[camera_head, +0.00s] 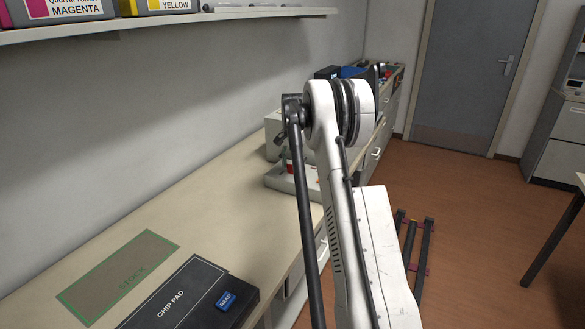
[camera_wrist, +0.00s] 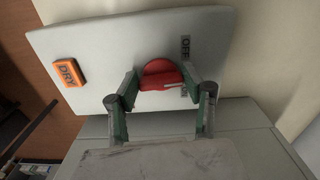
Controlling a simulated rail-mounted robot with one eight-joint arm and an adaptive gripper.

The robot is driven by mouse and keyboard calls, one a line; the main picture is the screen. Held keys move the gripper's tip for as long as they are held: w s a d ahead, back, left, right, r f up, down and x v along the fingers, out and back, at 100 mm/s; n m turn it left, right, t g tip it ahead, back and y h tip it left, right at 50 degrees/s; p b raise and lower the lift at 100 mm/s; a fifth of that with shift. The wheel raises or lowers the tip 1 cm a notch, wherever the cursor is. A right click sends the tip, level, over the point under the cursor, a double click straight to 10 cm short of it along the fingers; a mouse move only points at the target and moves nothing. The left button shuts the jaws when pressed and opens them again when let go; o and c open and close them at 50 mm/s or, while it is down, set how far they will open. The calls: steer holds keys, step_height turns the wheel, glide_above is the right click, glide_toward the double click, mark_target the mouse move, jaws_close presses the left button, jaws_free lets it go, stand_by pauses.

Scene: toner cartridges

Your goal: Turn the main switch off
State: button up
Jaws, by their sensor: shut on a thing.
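The main switch is a red round knob (camera_wrist: 158,70) with a raised grip, on a pale panel (camera_wrist: 85,40) in the wrist view. An OFF label (camera_wrist: 186,47) is on the panel just right of and above the knob. Another small label at the knob's lower right is mostly hidden. My gripper (camera_wrist: 160,78) has its two green-padded fingers on either side of the knob, shut on it. The way the knob points is hard to tell.
An orange DRY button (camera_wrist: 69,72) is left of the knob on the same panel. In the head view, a black chip pad (camera_head: 185,295) and a green-framed STOCK area (camera_head: 120,275) lie on the bench. A shelf (camera_head: 150,22) with toner boxes hangs above.

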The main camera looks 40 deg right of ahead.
mark_target(294, 165)
steer(key=n+b, duration=0.1)
steer(key=n, duration=0.3)
steer(key=shift+d+n, duration=0.1)
steer(key=shift+n, duration=0.2)
steer(key=shift+s+n, duration=0.1)
steer(key=shift+n, duration=1.8)
steer(key=o, duration=1.1)
steer(key=shift+r, duration=0.1)
step_height(294, 165, up, 12)
steer(key=shift+f, duration=0.1)
